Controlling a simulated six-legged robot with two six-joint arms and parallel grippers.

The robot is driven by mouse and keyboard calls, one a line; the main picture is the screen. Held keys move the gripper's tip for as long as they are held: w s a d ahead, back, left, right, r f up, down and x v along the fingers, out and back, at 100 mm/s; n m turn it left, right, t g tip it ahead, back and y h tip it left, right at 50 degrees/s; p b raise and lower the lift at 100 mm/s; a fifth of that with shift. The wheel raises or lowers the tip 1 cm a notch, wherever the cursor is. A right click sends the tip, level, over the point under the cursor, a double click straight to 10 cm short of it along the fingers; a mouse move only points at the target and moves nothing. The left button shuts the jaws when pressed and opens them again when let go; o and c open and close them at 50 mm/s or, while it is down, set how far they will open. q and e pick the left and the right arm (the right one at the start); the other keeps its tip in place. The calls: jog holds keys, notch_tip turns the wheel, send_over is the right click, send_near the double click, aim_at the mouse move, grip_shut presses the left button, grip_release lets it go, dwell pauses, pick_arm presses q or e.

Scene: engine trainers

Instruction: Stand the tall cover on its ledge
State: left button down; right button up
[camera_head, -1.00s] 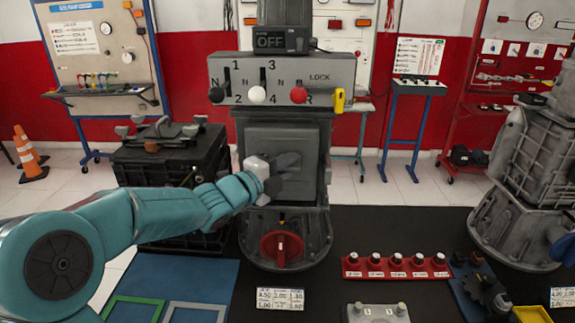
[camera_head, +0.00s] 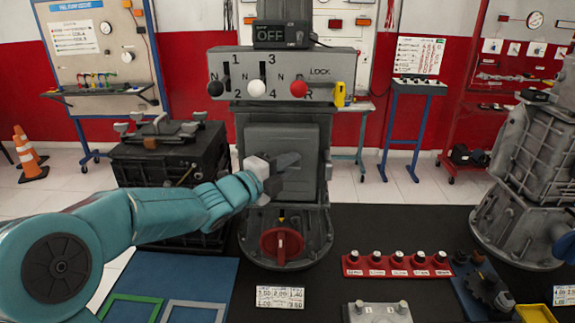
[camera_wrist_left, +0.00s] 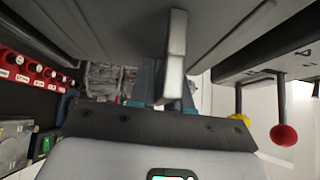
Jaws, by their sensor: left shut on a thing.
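The tall cover (camera_head: 300,140) is a grey upright panel in front of the middle of the grey trainer column. My left gripper (camera_head: 284,164) reaches in from the left and is shut on the cover's bar handle (camera_wrist_left: 174,60), which the left wrist view shows between the fingers. The cover looks roughly upright. The ledge is hard to make out; the cover's lower edge is just above the trainer's rounded base (camera_head: 310,225), and I cannot tell whether it touches anything. My right gripper is out of view.
Above the cover is a lever panel (camera_head: 330,70) with black, white and red knobs and a yellow lever (camera_head: 340,94). A red rotary knob (camera_head: 282,244) is below. A red rack (camera_head: 397,265) of knobs is on the black tabletop to the right. A black crate (camera_head: 165,165) stands left.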

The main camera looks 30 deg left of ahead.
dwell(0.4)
pick_arm(q)
jog(key=c, duration=1)
grip_release()
jog(key=shift+s, duration=0.1)
jog(key=shift+f, duration=0.25)
jog(key=s+a+b, duration=0.2)
jog(key=s+b, duration=0.1)
jog(key=s, duration=1.3)
jog(key=shift+a+r, duration=0.15)
jog(key=shift+a, duration=0.05)
